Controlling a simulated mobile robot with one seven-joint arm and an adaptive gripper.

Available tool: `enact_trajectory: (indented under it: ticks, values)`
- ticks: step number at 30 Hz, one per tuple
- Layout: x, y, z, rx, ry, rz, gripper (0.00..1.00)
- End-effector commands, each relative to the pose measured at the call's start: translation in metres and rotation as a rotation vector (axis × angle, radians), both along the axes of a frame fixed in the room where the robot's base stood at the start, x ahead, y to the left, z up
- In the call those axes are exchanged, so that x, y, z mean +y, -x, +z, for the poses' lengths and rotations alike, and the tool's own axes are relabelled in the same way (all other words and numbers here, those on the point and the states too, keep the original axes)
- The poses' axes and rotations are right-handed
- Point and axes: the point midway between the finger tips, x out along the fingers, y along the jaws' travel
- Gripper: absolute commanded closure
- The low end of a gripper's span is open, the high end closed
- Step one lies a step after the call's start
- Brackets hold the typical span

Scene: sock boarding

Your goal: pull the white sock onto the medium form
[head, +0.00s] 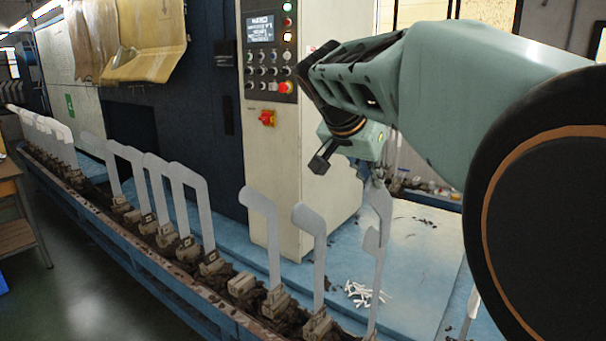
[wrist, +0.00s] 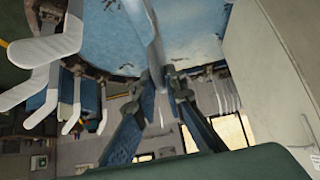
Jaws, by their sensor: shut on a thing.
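My gripper (head: 376,180) is at the right in the head view, pointing down, shut on the upper edge of a pale grey-white sock (head: 381,208). The sock hangs below the fingers. Just under it stands a flat pale foot-shaped form (head: 375,262), with its bent toe at the top; the sock overlaps it in the picture. I cannot tell whether the sock is around the form or only in front of or behind it. In the wrist view the fingers (wrist: 161,80) close on the thin pale sock (wrist: 145,35). Which form is the medium one is not clear.
More upright forms (head: 309,220) (head: 261,205) stand in a row along the rail to the left. A control cabinet (head: 275,130) stands behind. Small white scraps (head: 365,293) lie on the blue platform (head: 420,250). The platform's right side is mostly clear.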

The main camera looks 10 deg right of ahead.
Motion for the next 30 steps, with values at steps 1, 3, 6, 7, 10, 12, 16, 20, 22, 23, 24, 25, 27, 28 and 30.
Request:
enact_trajectory:
  ticks: [1, 3, 6, 7, 10, 12, 16, 20, 22, 23, 24, 25, 27, 28, 30]
  values:
    - [0.000, 0.000, -0.003, 0.000, 0.000, 0.000, 1.00]
    - [0.000, 0.000, -0.004, 0.000, 0.000, 0.000, 1.00]
    - [0.000, 0.000, -0.007, 0.000, 0.000, 0.000, 1.00]
    - [0.000, 0.000, -0.008, 0.000, 0.000, 0.000, 1.00]
    - [0.000, 0.000, -0.010, 0.000, 0.000, 0.000, 1.00]
    - [0.000, 0.000, -0.012, 0.000, 0.000, 0.000, 1.00]
    - [0.000, 0.000, -0.015, 0.000, 0.000, 0.000, 1.00]
    - [0.000, 0.000, -0.018, 0.000, 0.000, 0.000, 1.00]
    - [0.000, 0.000, -0.020, 0.000, 0.000, 0.000, 1.00]
    - [0.000, 0.000, -0.021, 0.000, 0.000, 0.000, 1.00]
    - [0.000, 0.000, -0.022, 0.000, 0.000, 0.000, 1.00]
    - [0.000, 0.000, -0.023, 0.000, 0.000, 0.000, 1.00]
    - [0.000, 0.000, -0.024, 0.000, 0.000, 0.000, 1.00]
    - [0.000, 0.000, -0.025, 0.000, 0.000, 0.000, 1.00]
    - [0.000, 0.000, -0.027, 0.000, 0.000, 0.000, 1.00]
